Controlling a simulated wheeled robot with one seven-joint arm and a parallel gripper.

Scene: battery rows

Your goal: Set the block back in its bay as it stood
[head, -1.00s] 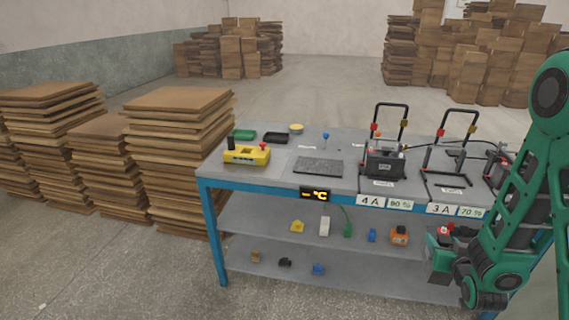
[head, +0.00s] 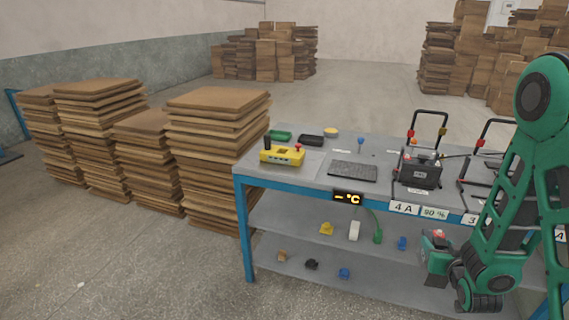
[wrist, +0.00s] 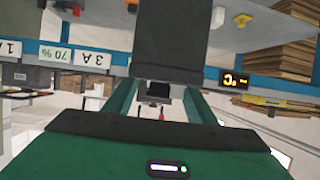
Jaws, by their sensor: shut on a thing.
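My gripper (head: 436,258) is in front of the bench at the lower right, below the tabletop, and is shut on a block. In the wrist view the block (wrist: 170,40) is a plain dark grey shape between the fingers. In the head view only a small part with a red and white top (head: 439,238) shows; the fingers hide the rest. A similar dark block (head: 420,173) stands in the bay labelled 4 A. The bay to its right (head: 478,190), with a black hoop, is partly behind my arm. The 3 A label (wrist: 91,58) shows upside down in the wrist view.
The blue-framed bench (head: 310,189) holds a yellow control box (head: 282,155), a dark pad (head: 353,171) and small trays. Small parts lie on its lower shelves. Stacked boards (head: 215,140) stand close to its left end. The floor in front is clear.

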